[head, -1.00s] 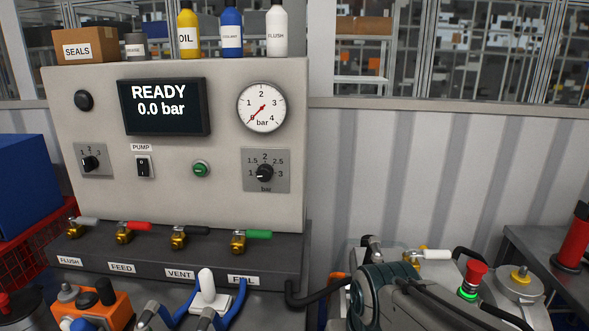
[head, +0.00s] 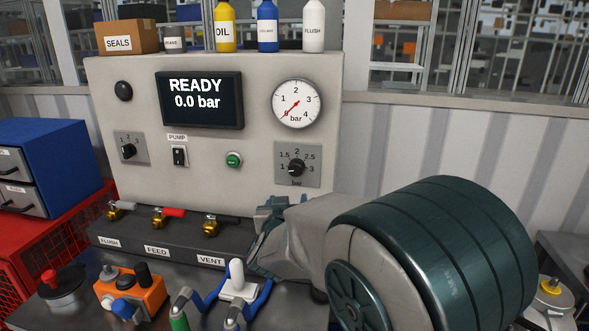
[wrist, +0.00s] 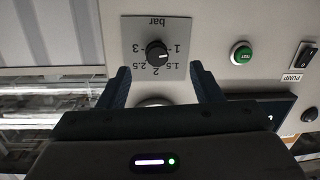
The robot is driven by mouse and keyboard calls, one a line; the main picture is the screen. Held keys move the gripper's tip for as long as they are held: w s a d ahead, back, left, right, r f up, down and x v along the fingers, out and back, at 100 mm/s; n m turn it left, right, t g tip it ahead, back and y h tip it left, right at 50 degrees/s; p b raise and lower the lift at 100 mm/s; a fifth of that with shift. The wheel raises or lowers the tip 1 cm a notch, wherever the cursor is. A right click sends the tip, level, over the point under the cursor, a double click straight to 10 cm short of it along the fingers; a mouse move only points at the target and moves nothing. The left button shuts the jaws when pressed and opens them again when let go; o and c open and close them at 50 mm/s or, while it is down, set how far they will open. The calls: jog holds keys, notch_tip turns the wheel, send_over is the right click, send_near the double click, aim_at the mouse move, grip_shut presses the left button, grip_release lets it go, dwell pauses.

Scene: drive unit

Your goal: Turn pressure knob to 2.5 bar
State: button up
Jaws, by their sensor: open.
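The pressure knob (head: 297,168) is a black dial on a grey plate marked 1 to 3 bar, on the right of the panel. Its pointer looks turned toward the 1 mark. The wrist view shows the plate upside down, with the knob (wrist: 157,53) between and just beyond the lines of my two fingers. My gripper (wrist: 161,68) is open and empty, apart from the knob. In the head view my gripper (head: 287,200) is just below the plate, partly hidden by my arm. The display (head: 200,100) reads READY 0.0 bar.
A round gauge (head: 297,104) sits above the knob, its needle near 0. A green button (head: 234,160) and pump switch (head: 179,156) are left of it. Valve levers (head: 165,212) line the ledge below.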

aim_at(295, 172)
jog(key=shift+t+h, duration=0.4)
jog(key=shift+h, duration=0.4)
jog(key=w, duration=0.4)
jog(key=w+d+r+p, duration=0.1)
jog(key=w, duration=0.4)
jog(key=w+d+p, duration=0.1)
jog(key=w, duration=0.3)
jog(key=shift+w+r, duration=0.15)
jog(key=shift+w, duration=0.15)
jog(key=shift+c, duration=0.3)
jog(key=c, duration=0.9)
